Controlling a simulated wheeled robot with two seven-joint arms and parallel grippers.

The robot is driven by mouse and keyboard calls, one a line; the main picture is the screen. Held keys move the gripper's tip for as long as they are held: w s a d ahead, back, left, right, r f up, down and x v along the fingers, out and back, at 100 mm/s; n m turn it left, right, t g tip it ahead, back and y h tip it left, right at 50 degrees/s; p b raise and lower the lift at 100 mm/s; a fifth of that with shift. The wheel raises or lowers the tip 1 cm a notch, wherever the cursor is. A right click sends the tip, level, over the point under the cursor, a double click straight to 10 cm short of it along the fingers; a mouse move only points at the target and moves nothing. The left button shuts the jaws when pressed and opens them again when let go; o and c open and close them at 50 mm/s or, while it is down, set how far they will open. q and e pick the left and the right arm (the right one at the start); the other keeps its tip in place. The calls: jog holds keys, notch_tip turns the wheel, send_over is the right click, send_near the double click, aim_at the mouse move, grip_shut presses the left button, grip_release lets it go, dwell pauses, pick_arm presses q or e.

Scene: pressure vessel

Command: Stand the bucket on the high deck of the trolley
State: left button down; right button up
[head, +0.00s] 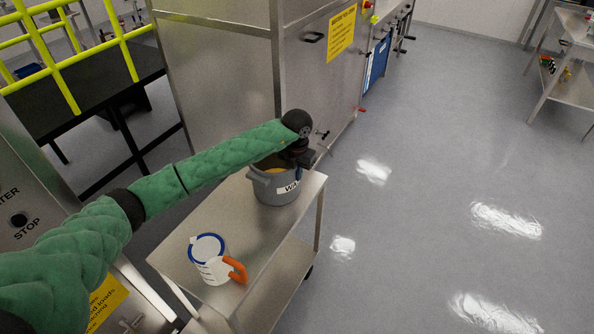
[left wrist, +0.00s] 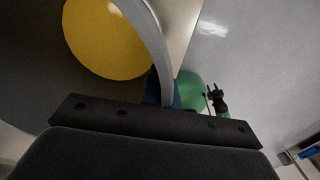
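The grey bucket (head: 275,188), with a white label and something yellow inside, is upright at the far end of the trolley's high deck (head: 225,222). Its base appears to rest on the deck. My left gripper (head: 300,160) is at the bucket's right rim. In the left wrist view, the bucket's rim (left wrist: 150,35) runs down to the gripper (left wrist: 164,95), with dark blue finger parts close on both sides; it appears shut on the rim. The yellow contents (left wrist: 105,38) show left of the rim. A green arm with a small black gripper (left wrist: 216,97) shows beyond, seemingly my right; its opening is unclear.
A white jug (head: 211,262) with a blue rim and orange handle stands on the near part of the deck. The trolley's lower shelf (head: 272,285) is below. A steel cabinet (head: 225,75) stands behind the trolley. The floor (head: 430,200) to the right is clear.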

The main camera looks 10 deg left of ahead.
pick_arm(q)
jog(key=shift+f, duration=0.1)
dwell(0.3)
jog(key=c, duration=1.7)
grip_release()
pick_arm(e)
jog(key=shift+d, duration=0.1)
jog(key=shift+r, duration=0.1)
pick_arm(q)
notch_tip(320, 180, up, 11)
jog(key=b, duration=0.5)
jog(key=shift+r+b, duration=0.35)
jog(key=shift+r, duration=0.25)
pick_arm(e)
jog(key=w+a+r, duration=0.2)
jog(key=r, duration=0.3)
jog(key=w+a+r, duration=0.2)
jog(key=r, duration=0.4)
jog(key=shift+a+g, duration=0.2)
jog(key=shift+g, duration=0.2)
